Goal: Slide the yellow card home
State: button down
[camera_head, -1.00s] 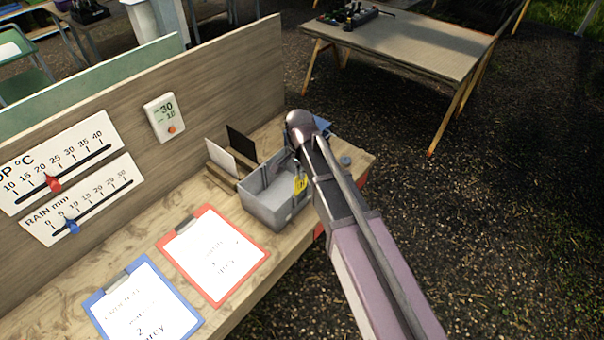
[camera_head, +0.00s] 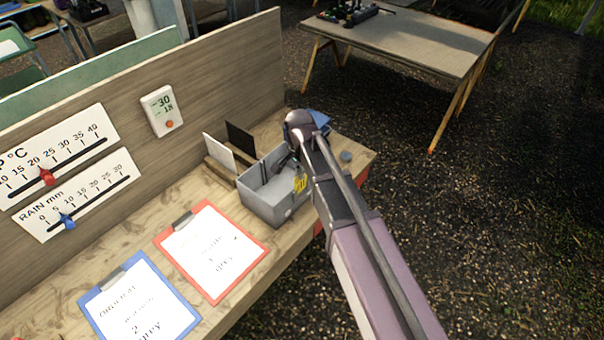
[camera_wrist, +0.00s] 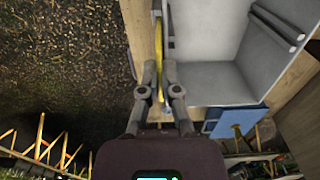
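The yellow card (camera_head: 300,183) is upright with dark marks on it, at the right end of the grey bin (camera_head: 268,205). In the wrist view the yellow card (camera_wrist: 159,42) shows edge-on as a thin strip beside the left wall of the bin (camera_wrist: 215,82). My gripper (camera_wrist: 160,66) has one finger on each side of the strip, the tips close together and appearing to pinch it. In the head view my wrist hides most of the gripper and part of the bin's far end. The card's lower edge is not clear.
A white card (camera_head: 219,152) and a black card (camera_head: 240,140) stand in wooden holders behind the bin. Red (camera_head: 160,240) and blue (camera_head: 88,293) clipboards lie left on the bench. A blue object (camera_wrist: 222,123) lies near the bin. A wooden panel (camera_head: 230,75) backs the bench.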

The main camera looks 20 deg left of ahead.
jog(key=c, duration=0.7)
grip_release()
jog(key=shift+w, duration=0.1)
